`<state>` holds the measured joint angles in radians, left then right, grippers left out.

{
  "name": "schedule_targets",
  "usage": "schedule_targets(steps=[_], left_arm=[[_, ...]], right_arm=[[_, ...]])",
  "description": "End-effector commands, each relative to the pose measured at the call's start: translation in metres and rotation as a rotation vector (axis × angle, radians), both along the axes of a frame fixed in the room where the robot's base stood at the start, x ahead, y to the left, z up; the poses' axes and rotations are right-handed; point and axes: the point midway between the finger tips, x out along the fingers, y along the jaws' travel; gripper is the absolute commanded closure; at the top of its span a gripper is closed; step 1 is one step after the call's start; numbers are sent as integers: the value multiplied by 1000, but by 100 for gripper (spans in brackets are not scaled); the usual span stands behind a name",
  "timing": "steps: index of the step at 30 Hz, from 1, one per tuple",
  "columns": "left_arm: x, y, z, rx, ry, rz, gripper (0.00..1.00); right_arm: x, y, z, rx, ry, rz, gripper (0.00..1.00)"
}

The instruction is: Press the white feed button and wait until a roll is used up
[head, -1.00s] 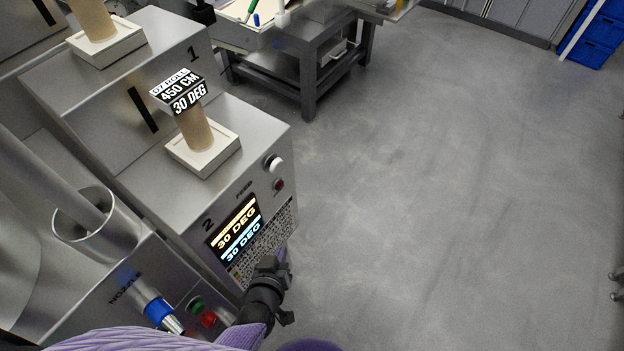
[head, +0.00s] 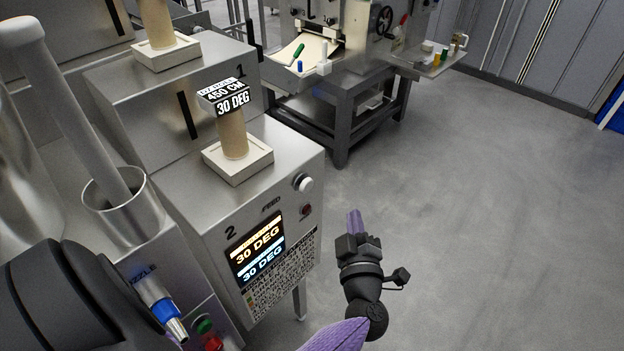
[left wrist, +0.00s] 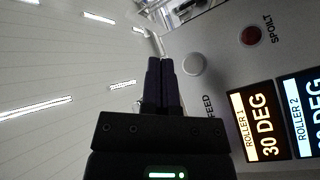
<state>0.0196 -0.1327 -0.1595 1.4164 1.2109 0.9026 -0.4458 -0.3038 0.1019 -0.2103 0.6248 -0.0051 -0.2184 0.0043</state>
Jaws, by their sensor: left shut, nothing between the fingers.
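The white feed button (head: 302,182) is a round knob on the upper right of the steel machine's front panel. It also shows in the left wrist view (left wrist: 194,65). My left gripper (head: 355,219) is shut and empty, with purple fingers pointing up beside the panel, right of the button in the head view. In the left wrist view its fingertips (left wrist: 160,62) lie just left of the button, apart from it in the picture. A tan roll (head: 233,135) stands upright in a white square holder under a sign reading 450 CM, 30 DEG. My right gripper is not in view.
A red button (head: 306,210) marked SPOILT sits below the feed button. The display (head: 257,250) shows 30 DEG on two lines. Another roll (head: 155,22) stands on unit 1. A blue-banded nozzle (head: 163,309) is at the lower left. The floor on the right is clear.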

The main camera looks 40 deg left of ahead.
Motion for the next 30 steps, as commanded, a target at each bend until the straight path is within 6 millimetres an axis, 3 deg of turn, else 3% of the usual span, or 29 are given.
schedule_targets(steps=[15,21,30], left_arm=[[5,70,0,5,2,0,100],[6,82,0,4,2,0,100],[6,83,-1,4,2,0,100]], right_arm=[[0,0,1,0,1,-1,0],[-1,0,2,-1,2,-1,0],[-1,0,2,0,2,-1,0]])
